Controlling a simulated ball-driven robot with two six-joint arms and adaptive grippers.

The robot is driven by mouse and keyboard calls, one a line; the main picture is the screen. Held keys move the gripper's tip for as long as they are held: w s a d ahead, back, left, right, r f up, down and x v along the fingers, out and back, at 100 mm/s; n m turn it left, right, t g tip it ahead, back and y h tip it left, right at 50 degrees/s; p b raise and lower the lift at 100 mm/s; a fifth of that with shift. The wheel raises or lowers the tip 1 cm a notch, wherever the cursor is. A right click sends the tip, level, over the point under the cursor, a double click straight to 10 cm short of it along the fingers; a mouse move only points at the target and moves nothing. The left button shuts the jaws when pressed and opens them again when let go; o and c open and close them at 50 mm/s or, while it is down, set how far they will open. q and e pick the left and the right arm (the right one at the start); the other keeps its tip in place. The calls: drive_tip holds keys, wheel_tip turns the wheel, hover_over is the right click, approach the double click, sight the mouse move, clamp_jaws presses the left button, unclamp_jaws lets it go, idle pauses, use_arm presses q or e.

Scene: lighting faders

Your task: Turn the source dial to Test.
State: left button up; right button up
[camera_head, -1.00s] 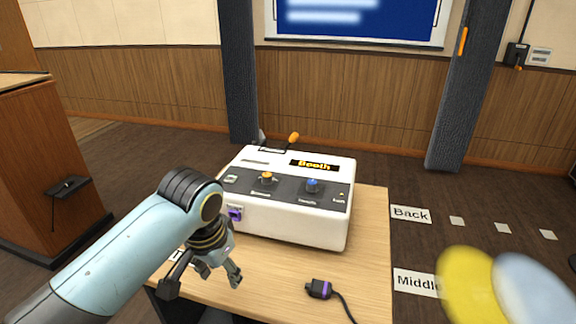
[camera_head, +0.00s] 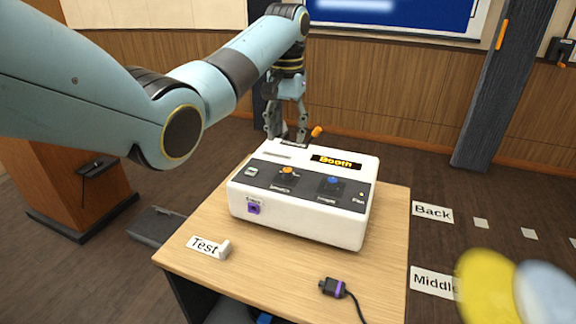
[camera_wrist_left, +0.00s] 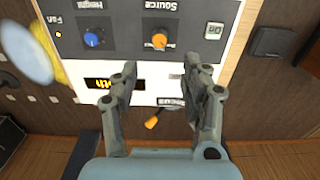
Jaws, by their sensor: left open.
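The source dial (camera_head: 287,171) is a small orange knob on the dark strip of the white Booth console (camera_head: 300,222). In the left wrist view the knob (camera_wrist_left: 159,41) sits under the word Source. My left gripper (camera_head: 286,138) is pointing down at the console's back edge, behind the dial and apart from it. In the left wrist view the open, empty fingers (camera_wrist_left: 163,72) show with the dial beyond and between their tips. The dial's pointer setting is too small to read. A card marked Test (camera_head: 203,243) lies on the table's front left.
A blue dial (camera_head: 332,181) is right of the source dial. An orange-tipped lever (camera_head: 317,131) stands at the console's back, close to my fingers. A dark plug with a cable (camera_head: 332,286) lies front right on the wooden table (camera_head: 270,275). Blurred yellow and pale blue shapes fill the lower right.

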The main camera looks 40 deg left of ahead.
sight(287, 169)
use_arm(q)
wheel_tip(287, 169, down, 10)
idle(0.4)
clamp_jaws()
